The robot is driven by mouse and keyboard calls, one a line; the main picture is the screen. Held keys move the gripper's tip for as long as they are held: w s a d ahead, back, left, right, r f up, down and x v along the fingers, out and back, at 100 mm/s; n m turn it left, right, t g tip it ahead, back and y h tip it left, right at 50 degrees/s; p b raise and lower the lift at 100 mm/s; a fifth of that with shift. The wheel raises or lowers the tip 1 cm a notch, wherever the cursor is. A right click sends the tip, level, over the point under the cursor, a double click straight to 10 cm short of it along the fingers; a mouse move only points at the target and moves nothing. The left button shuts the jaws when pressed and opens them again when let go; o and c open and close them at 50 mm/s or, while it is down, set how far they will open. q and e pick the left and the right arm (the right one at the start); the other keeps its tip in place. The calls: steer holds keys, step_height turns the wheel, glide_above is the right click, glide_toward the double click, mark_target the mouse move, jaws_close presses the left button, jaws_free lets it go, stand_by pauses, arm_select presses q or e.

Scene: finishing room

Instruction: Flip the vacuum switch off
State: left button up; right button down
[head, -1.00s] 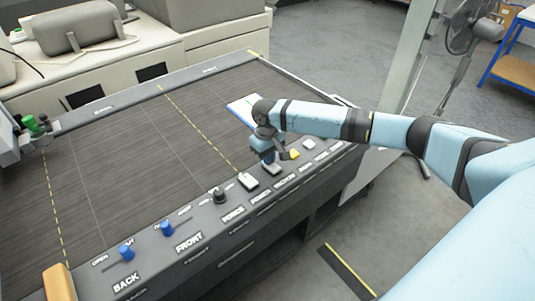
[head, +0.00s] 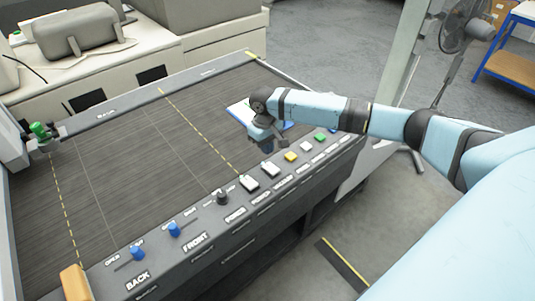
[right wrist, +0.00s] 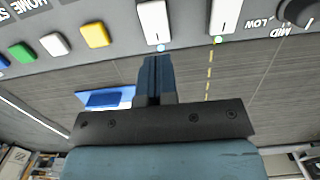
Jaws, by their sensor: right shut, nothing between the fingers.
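Two white rocker switches sit side by side on the dark front panel. The other white switch (head: 249,182) has a green lamp (right wrist: 218,40). Their labels are too small to read surely. My right gripper (head: 268,149) is shut and empty over the bed edge behind the vacuum switch. Its fingertips (right wrist: 153,60) appear close to that switch's lamp end; contact cannot be told. My left gripper is out of view.
Along the panel are a black knob (head: 222,197), blue levers (head: 137,253), and yellow (head: 291,156), white (head: 306,146) and green (head: 320,137) buttons. A blue-and-white flat item (head: 238,111) lies on the dark bed (head: 120,170). A fan (head: 462,30) stands at the back right.

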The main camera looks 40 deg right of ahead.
step_height(320, 180, up, 7)
steer(key=shift+w+r+b, duration=0.15)
steer(key=shift+w+b, duration=0.25)
steer(key=shift+w, duration=0.05)
stand_by(0.3)
